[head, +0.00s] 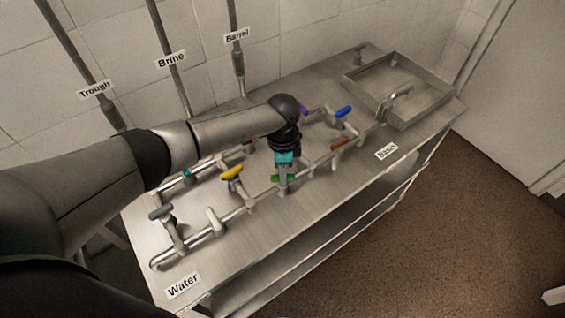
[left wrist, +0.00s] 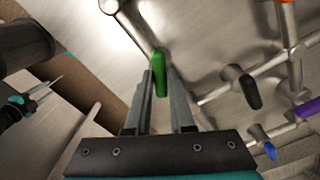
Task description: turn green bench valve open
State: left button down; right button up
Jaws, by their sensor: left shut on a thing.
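The green valve handle (head: 284,178) sits on the front pipe on the metal bench (head: 280,222). In the left wrist view the green handle (left wrist: 160,74) lies between the two fingers of my left gripper (left wrist: 165,85). In the head view my left gripper (head: 283,174) points down at the valve from above and is shut on the green handle. Part of the handle is hidden by the fingers.
Other valve handles stand close by: yellow (head: 232,172), brown (head: 340,142), blue (head: 344,111), teal (head: 187,174) and grey (head: 160,212). A metal basin (head: 408,112) is at the right end of the bench. Wall pipes are labelled Trough, Brine and Barrel.

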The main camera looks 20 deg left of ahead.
pick_arm(q)
jog(key=n+p, duration=0.2)
jog(key=n, duration=0.1)
jog(key=shift+r+n+p, duration=0.15)
jog(key=shift+n+p, duration=0.9)
jog(key=shift+n, duration=0.45)
jog(key=c, duration=0.8)
grip_release()
notch_tip(320, 180, up, 15)
jog(key=shift+p, duration=0.9)
